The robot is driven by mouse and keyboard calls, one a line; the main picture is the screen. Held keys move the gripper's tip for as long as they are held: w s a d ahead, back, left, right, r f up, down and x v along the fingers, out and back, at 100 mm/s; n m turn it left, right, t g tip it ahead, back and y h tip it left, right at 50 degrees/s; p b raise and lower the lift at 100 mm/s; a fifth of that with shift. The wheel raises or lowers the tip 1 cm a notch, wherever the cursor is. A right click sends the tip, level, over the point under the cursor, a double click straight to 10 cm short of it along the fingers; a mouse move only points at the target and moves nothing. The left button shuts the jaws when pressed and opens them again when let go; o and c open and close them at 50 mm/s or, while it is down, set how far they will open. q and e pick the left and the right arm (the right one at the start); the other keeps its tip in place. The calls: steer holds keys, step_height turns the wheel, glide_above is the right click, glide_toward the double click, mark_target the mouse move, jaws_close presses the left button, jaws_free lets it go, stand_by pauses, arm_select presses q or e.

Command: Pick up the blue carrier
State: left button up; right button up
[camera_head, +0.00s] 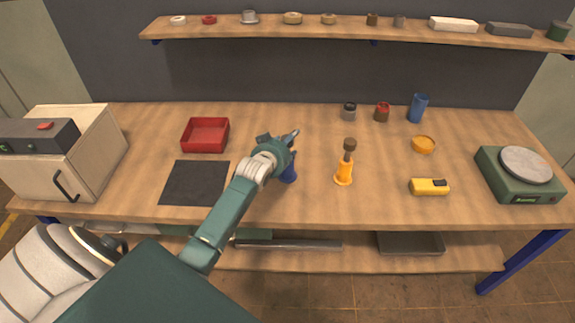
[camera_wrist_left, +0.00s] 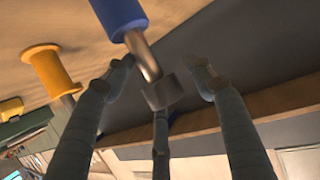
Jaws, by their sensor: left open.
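The blue carrier (camera_head: 289,175) stands on the table near the middle, largely hidden behind my left gripper (camera_head: 279,146) in the head view. In the left wrist view the blue carrier (camera_wrist_left: 120,14) shows a blue body, a metal shaft and a dark grey block at the shaft's end. My left gripper (camera_wrist_left: 165,80) is open there, with its fingers spread around the block and shaft end. I see gaps between the side fingers and the carrier. Whether the lower finger touches the block I cannot tell. My right gripper is in neither view.
A similar orange carrier (camera_head: 343,179) with a brown top stands just right. A red tray (camera_head: 205,149) and dark mat (camera_head: 180,183) lie left. A yellow device (camera_head: 429,187), orange dish (camera_head: 423,144), blue cup (camera_head: 418,108) and green scale (camera_head: 512,186) are right. A shelf (camera_head: 340,34) spans the back.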

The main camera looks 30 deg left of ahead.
arm_select(q)
steer(key=shift+s, duration=0.1)
steer(key=shift+c, duration=0.8)
jaws_close()
steer(key=shift+r, duration=0.1)
steer(key=shift+r, duration=0.1)
